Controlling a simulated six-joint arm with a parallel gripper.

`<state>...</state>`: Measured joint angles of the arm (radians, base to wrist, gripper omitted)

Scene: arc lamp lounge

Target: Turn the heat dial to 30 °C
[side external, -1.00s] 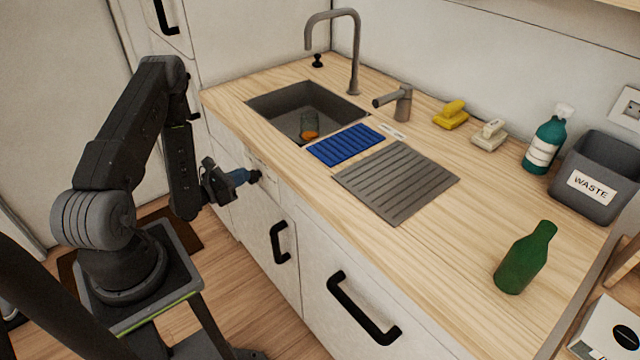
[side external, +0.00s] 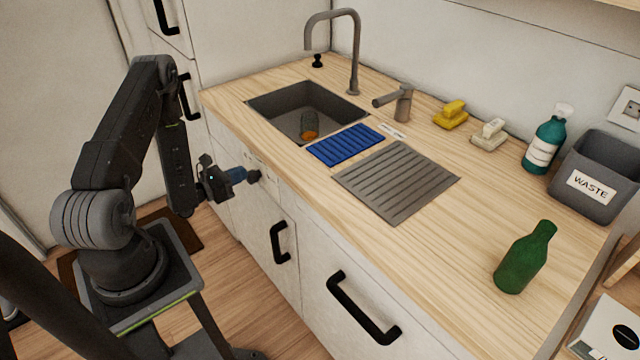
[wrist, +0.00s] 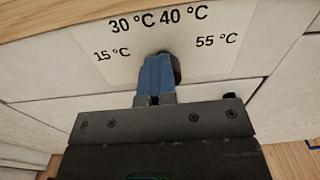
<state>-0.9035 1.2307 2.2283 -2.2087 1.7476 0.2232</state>
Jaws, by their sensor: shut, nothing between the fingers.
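The heat dial is a small dark knob (wrist: 168,68) on the pale front panel (wrist: 215,58) below the counter edge. The panel carries printed marks 15, 30, 40 and 55 °C, with 30 and 40 above the knob. My gripper (wrist: 157,60) is shut, with its blue fingers together, empty, pointing at the knob and covering part of it. In the side external view my gripper (side external: 244,174) is close in front of the dark knob (side external: 255,176). I cannot tell whether the fingertips touch it. The dial's pointer is hidden, so its setting is not readable.
The wooden countertop (side external: 460,220) overhangs just above the panel. Cabinet handles (side external: 280,243) stick out below and right of the dial. The sink (side external: 285,100), blue mat (side external: 345,146) and green bottle (side external: 525,260) are up on the counter, away from my gripper.

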